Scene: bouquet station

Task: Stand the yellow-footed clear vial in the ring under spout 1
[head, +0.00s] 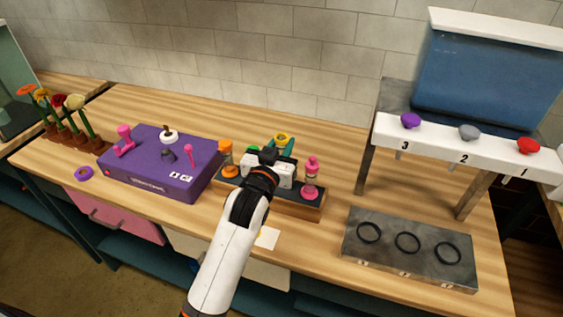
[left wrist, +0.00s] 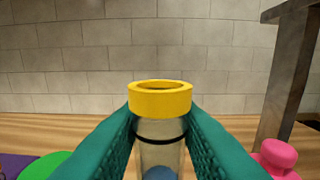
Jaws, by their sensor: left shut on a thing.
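The clear vial with a yellow band (left wrist: 160,99) stands upright between the teal fingers of my left gripper (left wrist: 160,130). The fingers are shut on its clear body, below the yellow end. In the head view, the vial's yellow end (head: 283,136) shows just beyond my left wrist, above the wooden rack (head: 303,207). Its lower end is hidden, so I cannot tell whether it touches the rack. The grey ring block (head: 375,262) is at right, and its rightmost black ring (head: 447,252) is empty. Spout 1 has the red knob (head: 528,146). My right gripper is not in view.
An orange vial (head: 227,157) and a pink vial (head: 311,180) stand in the rack beside my gripper. A purple box (head: 150,172) lies left. The dispenser's metal legs (head: 474,195) rise behind the ring block. Bare counter lies between rack and block.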

